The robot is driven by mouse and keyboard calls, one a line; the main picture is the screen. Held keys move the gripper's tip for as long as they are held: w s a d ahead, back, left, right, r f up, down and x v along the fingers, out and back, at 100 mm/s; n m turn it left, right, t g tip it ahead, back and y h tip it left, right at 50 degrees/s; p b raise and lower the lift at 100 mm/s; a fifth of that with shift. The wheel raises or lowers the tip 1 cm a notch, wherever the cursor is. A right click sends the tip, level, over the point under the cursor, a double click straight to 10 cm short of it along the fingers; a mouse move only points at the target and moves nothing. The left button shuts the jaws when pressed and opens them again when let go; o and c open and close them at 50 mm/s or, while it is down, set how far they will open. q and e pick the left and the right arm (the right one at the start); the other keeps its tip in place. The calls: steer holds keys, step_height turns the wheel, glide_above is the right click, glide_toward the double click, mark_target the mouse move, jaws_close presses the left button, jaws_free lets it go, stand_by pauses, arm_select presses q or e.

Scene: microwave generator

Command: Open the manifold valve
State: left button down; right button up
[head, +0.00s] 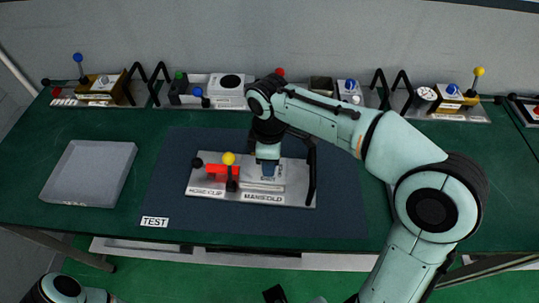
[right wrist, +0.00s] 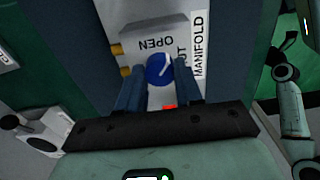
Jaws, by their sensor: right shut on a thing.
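The manifold unit is on a grey plate (head: 300,198) labelled MANIFOLD, on a dark mat in the middle of the bench. In the right wrist view its valve is a round blue knob (right wrist: 157,70) with a white pointer line, slanted toward the picture's upper right. The word OPEN shows upside down above the knob, and a partly hidden word ending in UT is at its right. My right gripper (head: 267,172) reaches down over the manifold and is shut on the knob, one finger on each side (right wrist: 160,80). In the head view my wrist hides the knob. My left gripper is out of view.
On the same plate stand a red block (head: 226,172), a yellow ball-topped lever (head: 229,159) and a black handle (head: 312,175). A grey tray (head: 88,172) lies left. Several devices line the back by the wall. The mat's front and right are clear.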

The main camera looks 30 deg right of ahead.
steer(key=n+p, duration=0.1)
steer(key=n, duration=0.2)
steer(key=shift+r+n+p, duration=0.15)
steer(key=shift+n+p, duration=0.15)
steer(key=shift+n, duration=0.1)
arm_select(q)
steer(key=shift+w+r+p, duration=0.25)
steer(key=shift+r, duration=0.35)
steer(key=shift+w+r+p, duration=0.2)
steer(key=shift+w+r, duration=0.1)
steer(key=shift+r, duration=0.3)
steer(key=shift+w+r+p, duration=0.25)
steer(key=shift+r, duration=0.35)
arm_select(e)
steer(key=shift+n, duration=1.8)
steer(key=o, duration=1)
steer(key=shift+o, duration=0.2)
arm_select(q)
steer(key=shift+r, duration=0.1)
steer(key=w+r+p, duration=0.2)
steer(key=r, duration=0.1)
arm_select(e)
step_height(320, 180, up, 13)
steer(key=shift+r, duration=0.1)
